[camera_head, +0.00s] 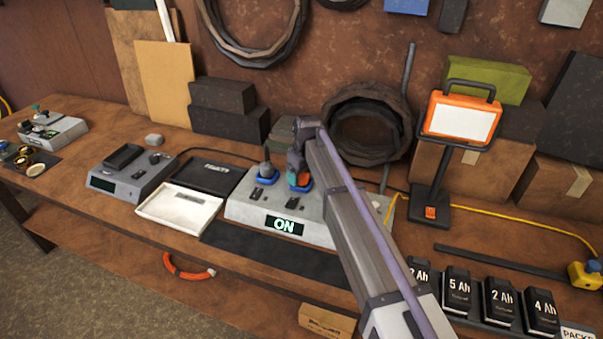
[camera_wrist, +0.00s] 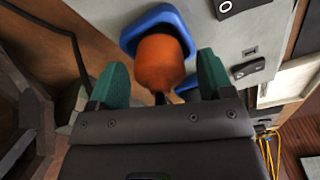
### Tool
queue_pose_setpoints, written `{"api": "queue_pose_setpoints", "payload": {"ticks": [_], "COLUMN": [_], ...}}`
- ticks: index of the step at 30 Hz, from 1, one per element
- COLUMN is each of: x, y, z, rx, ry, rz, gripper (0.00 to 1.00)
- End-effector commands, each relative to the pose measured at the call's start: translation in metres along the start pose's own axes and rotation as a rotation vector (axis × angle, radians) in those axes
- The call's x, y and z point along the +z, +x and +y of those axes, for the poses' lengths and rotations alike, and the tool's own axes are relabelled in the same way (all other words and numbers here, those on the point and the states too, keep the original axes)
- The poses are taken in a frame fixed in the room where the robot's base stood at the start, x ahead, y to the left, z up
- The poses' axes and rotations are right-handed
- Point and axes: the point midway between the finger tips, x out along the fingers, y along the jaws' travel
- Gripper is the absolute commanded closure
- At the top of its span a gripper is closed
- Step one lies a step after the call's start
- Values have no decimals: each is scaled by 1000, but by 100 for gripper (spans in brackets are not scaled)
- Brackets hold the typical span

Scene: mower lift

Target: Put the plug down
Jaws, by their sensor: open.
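The orange plug (camera_wrist: 158,65) sits in a blue holder (camera_wrist: 150,18) in the wrist view. In the head view this is the right one of two blue holders on the grey box (camera_head: 245,205) with the lit "ON" display. My gripper (camera_wrist: 161,62) is open, with one green finger on each side of the plug and a visible gap to each. In the head view my gripper (camera_head: 297,172) is down at the right holder and partly hides the plug. The left holder (camera_head: 267,170) has a dark grey upright piece in it.
A black tray (camera_head: 209,176) and white tray (camera_head: 180,208) lie left of the box, beside a grey scale-like device (camera_head: 130,173). An orange work lamp (camera_head: 461,115) stands to the right. Several battery packs (camera_head: 500,300) line the front right. A dark mat (camera_head: 270,255) fronts the box.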

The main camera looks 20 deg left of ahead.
Motion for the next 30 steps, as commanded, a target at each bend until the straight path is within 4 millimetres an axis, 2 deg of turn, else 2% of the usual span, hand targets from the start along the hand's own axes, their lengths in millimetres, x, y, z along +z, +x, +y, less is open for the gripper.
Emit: {"api": "queue_pose_setpoints", "payload": {"ticks": [5,12,16,19,27,29,30], "x": [-2,-2,-2,-1,1,14,33], "y": [-26,-92,-120,-128,-126,-127,-130], "z": [0,0,0,0,0,2,6], "rx": [0,0,0,0,0,2,4], "ry": [0,0,0,0,3,25,60], "rz": [0,0,0,0,0,-3,-7], "gripper": [26,26,26,26,26,26,26]}}
